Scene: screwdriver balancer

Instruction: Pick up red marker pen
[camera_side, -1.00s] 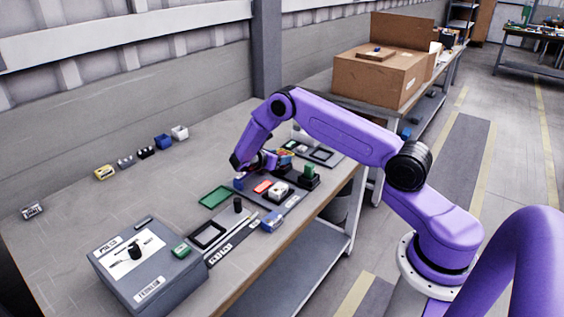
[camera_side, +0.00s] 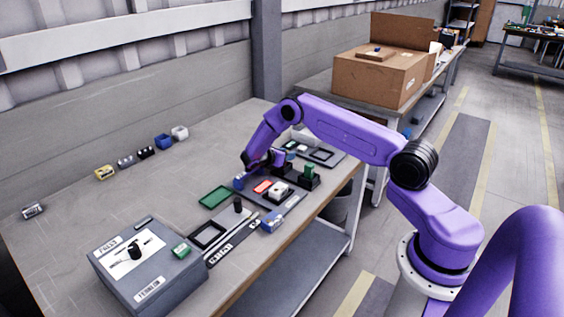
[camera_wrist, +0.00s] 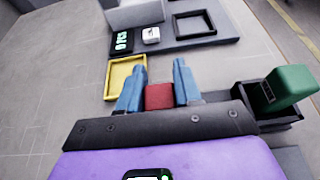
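My gripper (camera_wrist: 158,68) shows in the wrist view as two blue fingers, spread apart with nothing visible between their tips. A dark red surface (camera_wrist: 159,96) shows between the lower parts of the fingers. I cannot tell whether it is the marker pen, a tray or another part, or whether the fingers touch it. In the side view, my gripper (camera_side: 262,161) is low over the far part of the bench fixtures. No red pen shape is clear in either view; my wrist hides part of the area.
A yellow tray (camera_wrist: 111,78) lies beside the left finger. A black holder with a green block (camera_wrist: 290,88) stands at right.

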